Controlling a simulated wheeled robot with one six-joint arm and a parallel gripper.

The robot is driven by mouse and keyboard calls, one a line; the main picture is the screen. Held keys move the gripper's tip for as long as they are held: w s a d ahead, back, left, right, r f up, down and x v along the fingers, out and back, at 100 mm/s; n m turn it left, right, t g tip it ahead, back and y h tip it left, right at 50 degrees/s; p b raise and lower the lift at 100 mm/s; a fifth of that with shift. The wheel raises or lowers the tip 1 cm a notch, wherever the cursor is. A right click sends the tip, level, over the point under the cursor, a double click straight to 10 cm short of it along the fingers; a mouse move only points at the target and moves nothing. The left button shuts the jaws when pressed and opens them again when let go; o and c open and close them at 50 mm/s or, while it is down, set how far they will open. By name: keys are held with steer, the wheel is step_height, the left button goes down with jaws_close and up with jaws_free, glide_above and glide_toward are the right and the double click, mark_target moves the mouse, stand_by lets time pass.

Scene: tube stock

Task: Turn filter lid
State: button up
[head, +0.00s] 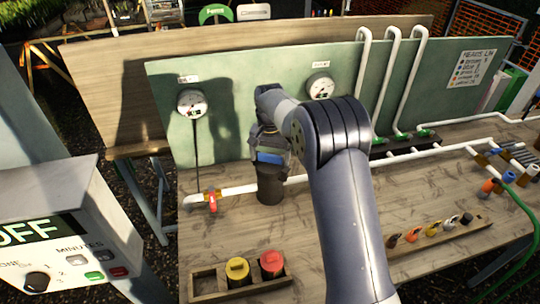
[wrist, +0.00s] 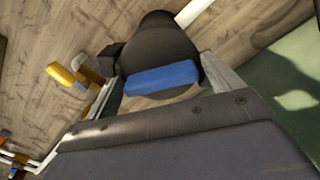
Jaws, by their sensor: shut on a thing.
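The filter (head: 270,190) is a dark upright cylinder on the bench, in line with the white pipe. Its lid carries a blue bar (head: 269,157); in the wrist view the bar (wrist: 162,77) lies across the front of the dark round filter body (wrist: 158,38). My gripper (head: 268,148) is at the top of the filter, partly hidden by my arm. In the wrist view my gripper (wrist: 163,84) has one finger on each side, closed on the lid around the blue bar. The exact finger contacts are hard to see.
A green panel (head: 225,130) with two gauges, the left one (head: 191,103), stands close behind. A red-handled valve (head: 212,201) sits left of the filter. Yellow (head: 237,270) and red (head: 271,264) caps stand in a tray in front. A control box (head: 75,235) is at left.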

steer(key=m, duration=0.9)
steer(key=shift+d, duration=0.15)
steer(key=m, duration=0.3)
steer(key=shift+f+m+p, duration=0.1)
steer(key=shift+m+p, duration=0.3)
